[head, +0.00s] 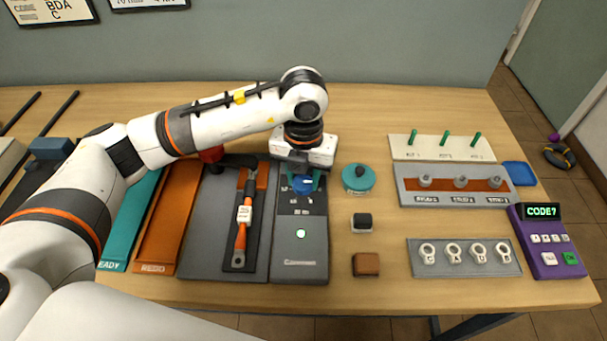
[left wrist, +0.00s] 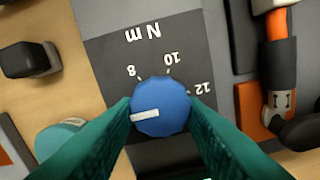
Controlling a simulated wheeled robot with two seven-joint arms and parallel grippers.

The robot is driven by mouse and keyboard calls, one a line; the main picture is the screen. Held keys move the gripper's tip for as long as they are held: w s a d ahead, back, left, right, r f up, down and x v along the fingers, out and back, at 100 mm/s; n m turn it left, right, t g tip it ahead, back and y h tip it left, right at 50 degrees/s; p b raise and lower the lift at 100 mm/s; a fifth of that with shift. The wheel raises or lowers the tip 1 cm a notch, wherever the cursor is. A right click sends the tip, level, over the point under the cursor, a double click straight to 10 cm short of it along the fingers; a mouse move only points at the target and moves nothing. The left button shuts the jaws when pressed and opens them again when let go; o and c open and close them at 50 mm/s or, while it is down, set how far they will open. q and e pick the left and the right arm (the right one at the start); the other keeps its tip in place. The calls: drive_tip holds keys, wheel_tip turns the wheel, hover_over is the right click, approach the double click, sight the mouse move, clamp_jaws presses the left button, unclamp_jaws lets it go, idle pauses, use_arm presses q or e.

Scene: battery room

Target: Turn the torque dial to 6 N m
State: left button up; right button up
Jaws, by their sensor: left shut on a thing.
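The torque dial (left wrist: 160,104) is a blue faceted knob with a white pointer mark, on a dark plate (left wrist: 110,48) marked N m. The numbers 8, 10 and 12 show around it in the left wrist view, upside down. The white mark points left in that view, below the 8, toward one finger. A 6 is not visible. My left gripper (head: 304,180) is shut on the dial from above, one green finger on each side. In the head view the dial (head: 303,186) is partly covered by the gripper. My right gripper is not in view.
A torque wrench (head: 242,213) with an orange handle lies left of the dial unit (head: 300,262). A teal round container (head: 358,178), a black block (head: 362,222) and a brown block (head: 366,264) stand right of it. Racks and a purple keypad (head: 548,240) are farther right.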

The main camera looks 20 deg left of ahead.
sight(303, 180)
use_arm(q)
drive_tip(key=shift+w+r, duration=0.1)
drive_tip(key=shift+r, duration=0.05)
drive_tip(key=o, duration=1)
wheel_tip(303, 180, up, 12)
drive_tip(key=b, duration=0.1)
